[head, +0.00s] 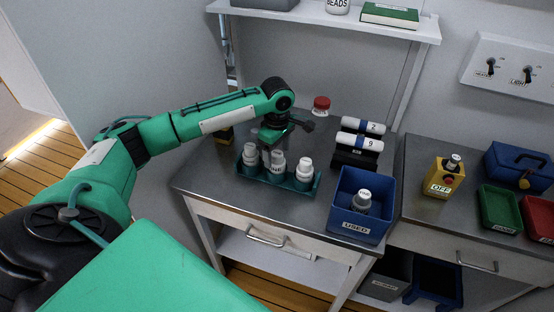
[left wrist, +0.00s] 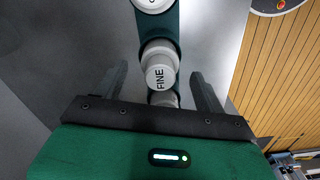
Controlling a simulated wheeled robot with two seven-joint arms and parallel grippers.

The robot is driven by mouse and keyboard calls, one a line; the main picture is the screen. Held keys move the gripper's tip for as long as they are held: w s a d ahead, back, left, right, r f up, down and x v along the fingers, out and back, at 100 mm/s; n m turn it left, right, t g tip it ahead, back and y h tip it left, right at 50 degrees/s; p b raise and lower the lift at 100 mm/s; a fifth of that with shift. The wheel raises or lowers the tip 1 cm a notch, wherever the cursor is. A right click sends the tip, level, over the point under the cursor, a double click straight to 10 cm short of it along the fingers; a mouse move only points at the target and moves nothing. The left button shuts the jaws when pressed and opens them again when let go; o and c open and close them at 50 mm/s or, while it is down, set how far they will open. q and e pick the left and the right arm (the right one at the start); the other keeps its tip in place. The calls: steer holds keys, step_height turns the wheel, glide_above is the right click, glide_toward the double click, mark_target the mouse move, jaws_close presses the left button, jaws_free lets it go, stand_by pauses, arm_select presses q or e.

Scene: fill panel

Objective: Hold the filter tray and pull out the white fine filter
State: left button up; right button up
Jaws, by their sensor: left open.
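The dark green filter tray (head: 300,185) stands on the grey worktop with three white-capped filters in a row. The white fine filter (left wrist: 160,68), marked FINE, is the middle one; in the head view it (head: 277,163) stands upright in the tray. My left gripper (head: 268,150) is over the tray's back side, pointing down. In the left wrist view its open fingers (left wrist: 160,84) are on either side of the row near the fine filter, with gaps showing. Another filter (left wrist: 165,98) is partly hidden behind the fine one. My right gripper is not in view.
A blue bin (head: 350,225) marked USED holds a grey-white canister (head: 362,200), right of the tray. White rolls (head: 360,142) lie on a black holder behind it. A red-lidded jar (head: 321,106) stands at the back.

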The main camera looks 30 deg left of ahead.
arm_select(q)
step_height(320, 180, up, 10)
steer(key=b, duration=0.1)
stand_by(0.6)
